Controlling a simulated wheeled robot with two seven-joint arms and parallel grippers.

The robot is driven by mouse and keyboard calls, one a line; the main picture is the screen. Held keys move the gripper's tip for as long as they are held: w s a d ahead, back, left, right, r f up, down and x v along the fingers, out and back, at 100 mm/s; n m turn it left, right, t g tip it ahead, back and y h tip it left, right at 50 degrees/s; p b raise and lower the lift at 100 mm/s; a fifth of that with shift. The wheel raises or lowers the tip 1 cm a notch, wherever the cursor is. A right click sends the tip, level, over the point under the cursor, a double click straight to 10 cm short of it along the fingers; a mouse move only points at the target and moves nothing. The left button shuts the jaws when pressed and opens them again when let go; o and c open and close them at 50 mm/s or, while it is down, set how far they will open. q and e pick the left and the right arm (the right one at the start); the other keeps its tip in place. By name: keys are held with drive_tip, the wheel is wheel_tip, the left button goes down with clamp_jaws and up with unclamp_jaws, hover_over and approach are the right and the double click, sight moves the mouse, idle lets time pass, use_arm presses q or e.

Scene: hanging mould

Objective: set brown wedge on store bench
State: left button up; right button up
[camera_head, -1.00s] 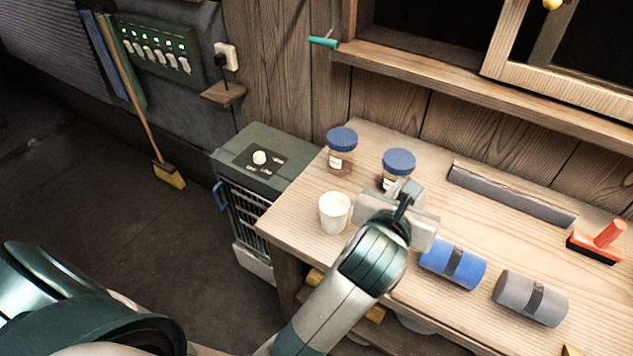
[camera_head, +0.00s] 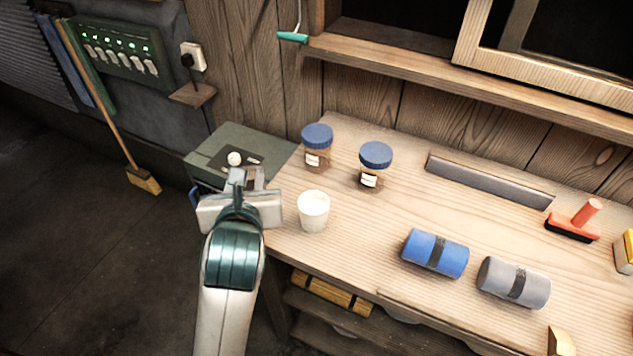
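The wooden bench (camera_head: 335,235) fills the right half of the view. A tan-brown wedge-like piece (camera_head: 561,343) shows at the bottom edge on the right, partly cut off; I cannot tell if it is the brown wedge. My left gripper (camera_head: 246,180) is left of the white cup, in front of the grey-green cabinet. Its wrist hides most of the fingers, so I cannot tell whether it is open or holds something. My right gripper is out of view.
A broom (camera_head: 143,181) leans at the left.

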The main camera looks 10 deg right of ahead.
use_arm(q)
drive_tip(key=shift+a, duration=0.3)
drive_tip(key=shift+s+d+p, duration=0.15)
drive_tip(key=shift+d+p, duration=0.35)
drive_tip(key=shift+d, duration=0.05)
drive_tip(key=s+d+m+g+h+p, duration=0.1)
drive_tip(key=s+d+m+h+p, duration=0.2)
drive_tip(key=s+d+p, duration=0.4)
drive_tip(key=s+d+f+m+g+h+p, duration=0.1)
drive_tip(key=s+d+m+h+p, duration=0.2)
drive_tip(key=s+d, duration=1)
drive_tip(key=d+h+p, duration=0.1)
drive_tip(key=d+p, duration=0.2)
drive_tip(key=d, duration=0.5)
drive_tip(key=shift+s+d+f+m+p, duration=0.2)
drive_tip(key=shift+s+d+m+p, duration=0.15)
drive_tip(key=shift+s+m+p, duration=0.05)
